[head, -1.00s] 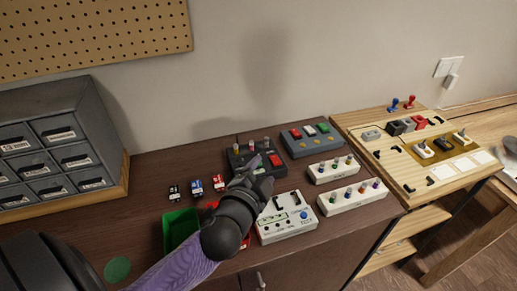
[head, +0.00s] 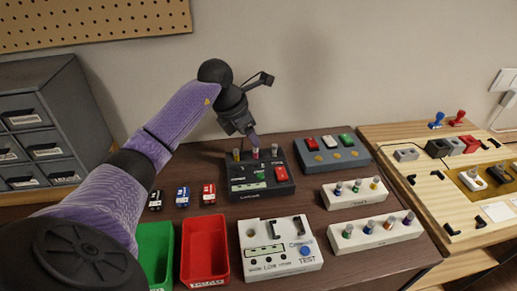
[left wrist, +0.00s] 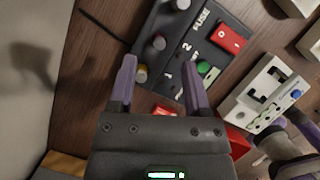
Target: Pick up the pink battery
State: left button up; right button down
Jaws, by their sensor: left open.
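A black box (head: 250,190) on the brown bench carries a row of upright grey-topped cylinders along its back edge. The middle cylinder (head: 255,153) looks pinkish and seems to be the pink battery; it also shows in the left wrist view (left wrist: 159,42). A yellow-banded cylinder (head: 237,155) stands to its left. My left gripper (head: 253,138) is open, pointing down just above this row. In the left wrist view its purple fingers (left wrist: 160,85) are spread, with the yellow-banded cylinder between them in the picture and the pinkish one beyond.
A red tray (head: 205,219) and a green tray (head: 140,245) sit in front. Small red (head: 208,194), blue and black pieces lie left of the box. A white tester (head: 280,268), white blocks with cylinders (head: 345,240) and a grey box (head: 345,160) stand around.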

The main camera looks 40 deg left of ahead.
aim_at(255, 155)
pick_arm(q)
jog(key=b+x, duration=0.2)
jog(key=x, duration=0.3)
jog(key=shift+f, duration=0.45)
jog(key=shift+r, duration=0.1)
pick_arm(e)
jog(key=shift+s+d+f, duration=0.2)
jog(key=shift+s+f, duration=0.15)
jog(key=shift+f, duration=0.15)
jog(key=shift+s+d+f, duration=0.2)
jog(key=shift+s+f, duration=0.15)
jog(key=shift+f, duration=0.1)
pick_arm(q)
grip_shut()
pick_arm(e)
jog(key=shift+w, duration=0.45)
